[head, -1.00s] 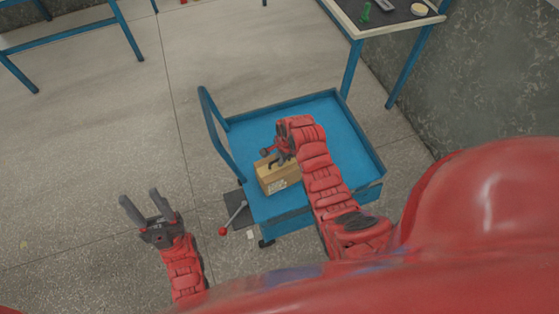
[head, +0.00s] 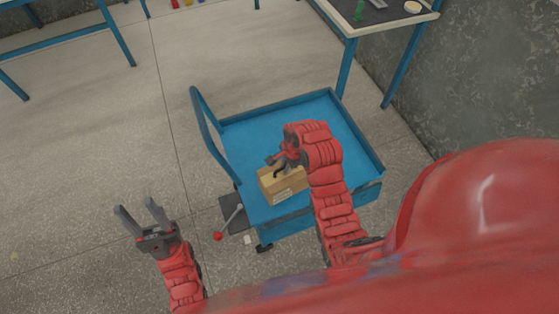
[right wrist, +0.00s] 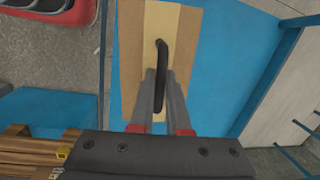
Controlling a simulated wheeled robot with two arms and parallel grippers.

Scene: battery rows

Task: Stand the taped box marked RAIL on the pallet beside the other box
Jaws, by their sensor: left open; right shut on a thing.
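A tan cardboard box (head: 285,187) with a black handle is on or just above the blue cart's deck; I cannot tell if it touches. Its label is too small to read in the head view. In the right wrist view the box (right wrist: 185,75) shows a pale tape strip and the handle (right wrist: 161,75). My right gripper (head: 279,168) is shut on the handle, its fingers on either side of it. My left gripper (head: 140,215) is open and empty, left of the cart. Wooden slats, which look like a pallet (right wrist: 30,150), show at the lower left of the right wrist view.
The blue cart (head: 335,135) has low rims and a push handle (head: 207,130) on its left. A blue-legged table (head: 385,25) stands behind it, near a grey wall (head: 485,80). A red-knobbed lever (head: 218,236) is beside the cart. Floor at left is open.

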